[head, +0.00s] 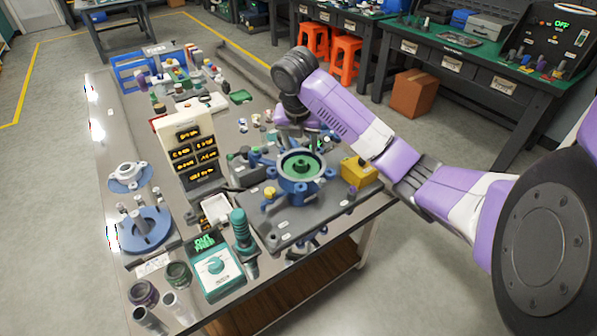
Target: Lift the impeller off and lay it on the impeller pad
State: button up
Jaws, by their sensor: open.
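A blue pump-like housing (298,186) with radial arms stands on a grey base plate at the middle of the bench. Its round pale rim is open upward, and a green round part (301,166), perhaps the impeller, sits inside it. My gripper (293,122) is at the end of my arm, just behind the housing and apart from the green part as far as I can see. It is open; its fingers are small and mostly hidden here. A blue round pad (160,242) with a grey post lies at the bench's left; I cannot tell whether it is the impeller pad.
A pale panel with dark labels (190,148) stands upright left of the housing. A green hand tool (240,228) and a green-white tester (217,267) are near the front edge. A yellow box (358,171) is right of the housing. The bench is crowded.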

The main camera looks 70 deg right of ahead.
jog(key=shift+p+x, duration=0.6)
jog(key=shift+x, duration=2.95)
jog(key=shift+a, duration=0.1)
grip_shut()
